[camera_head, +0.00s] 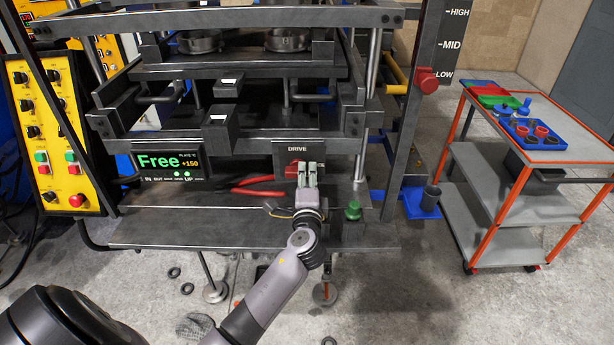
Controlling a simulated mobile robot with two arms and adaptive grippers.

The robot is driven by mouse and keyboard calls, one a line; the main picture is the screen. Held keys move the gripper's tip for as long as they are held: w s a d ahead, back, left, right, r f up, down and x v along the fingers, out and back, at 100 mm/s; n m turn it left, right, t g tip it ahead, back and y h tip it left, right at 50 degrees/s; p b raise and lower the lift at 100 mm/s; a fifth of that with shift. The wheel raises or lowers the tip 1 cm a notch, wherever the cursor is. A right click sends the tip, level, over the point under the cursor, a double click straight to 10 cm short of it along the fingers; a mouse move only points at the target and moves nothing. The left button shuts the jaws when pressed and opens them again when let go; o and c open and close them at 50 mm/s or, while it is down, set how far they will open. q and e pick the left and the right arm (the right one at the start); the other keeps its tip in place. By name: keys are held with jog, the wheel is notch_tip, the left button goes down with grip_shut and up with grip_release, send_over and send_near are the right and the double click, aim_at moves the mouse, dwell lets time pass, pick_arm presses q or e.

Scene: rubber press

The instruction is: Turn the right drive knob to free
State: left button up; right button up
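The drive panel (283,150), labelled DRIVE, is on the front of the press, right of the display. A red knob (292,168) shows on it, partly hidden behind my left gripper (308,168). The gripper points away from me at the panel, its pale fingertips close together just right of the visible red part. I cannot tell whether they touch or hold the knob. My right gripper is out of view.
Red-handled pliers (258,186) lie on the press bench (170,228), left of the gripper. A green knob-like piece (353,210) is at right. A yellow control panel (50,130) stands far left; a trolley (570,150) with trays stands right.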

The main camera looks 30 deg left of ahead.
pick_arm(q)
jog(key=shift+o, duration=1)
jog(key=v, duration=1.2)
